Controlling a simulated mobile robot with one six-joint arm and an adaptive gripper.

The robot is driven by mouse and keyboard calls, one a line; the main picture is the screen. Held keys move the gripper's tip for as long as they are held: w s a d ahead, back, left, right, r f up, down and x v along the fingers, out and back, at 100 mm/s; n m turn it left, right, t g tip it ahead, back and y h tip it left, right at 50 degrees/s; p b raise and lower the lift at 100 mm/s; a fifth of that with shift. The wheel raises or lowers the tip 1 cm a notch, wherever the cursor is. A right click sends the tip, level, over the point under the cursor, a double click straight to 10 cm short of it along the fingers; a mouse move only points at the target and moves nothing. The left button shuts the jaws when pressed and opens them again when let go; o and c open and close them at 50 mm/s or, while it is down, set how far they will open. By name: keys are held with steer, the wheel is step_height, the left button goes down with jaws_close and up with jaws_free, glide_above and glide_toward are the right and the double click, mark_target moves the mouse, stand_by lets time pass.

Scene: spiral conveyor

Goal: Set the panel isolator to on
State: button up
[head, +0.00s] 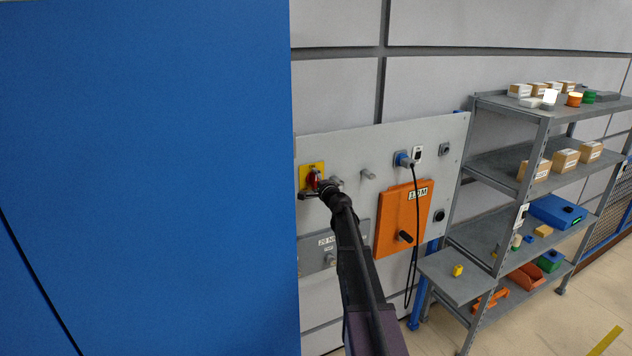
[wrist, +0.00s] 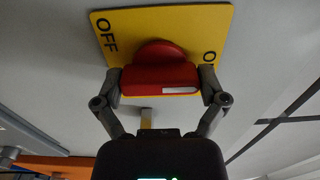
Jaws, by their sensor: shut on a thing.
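The panel isolator is a red rotary handle (wrist: 160,80) on a yellow plate (wrist: 190,22), seen close in the wrist view. The plate reads OFF at the left, and a partly hidden word starting with O shows at the right. My gripper (wrist: 162,84) is shut on the red handle, with one finger at each end of it. A white mark shows on the handle's right half. In the head view the yellow plate (head: 306,171) and red handle (head: 312,180) are at the left of the grey panel, partly covered by my gripper (head: 318,187).
The grey panel (head: 345,150) also carries an orange box (head: 393,212) with a black handle, a blue plug (head: 403,160) with a hanging black cable, and knobs. A large blue surface (head: 150,170) fills the left. Grey shelves (head: 495,170) with boxes stand at the right.

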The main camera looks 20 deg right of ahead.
stand_by(0.4)
steer(key=o, duration=0.8)
steer(key=s, duration=1.2)
steer(key=shift+d, duration=0.2)
steer(key=shift+s, duration=0.1)
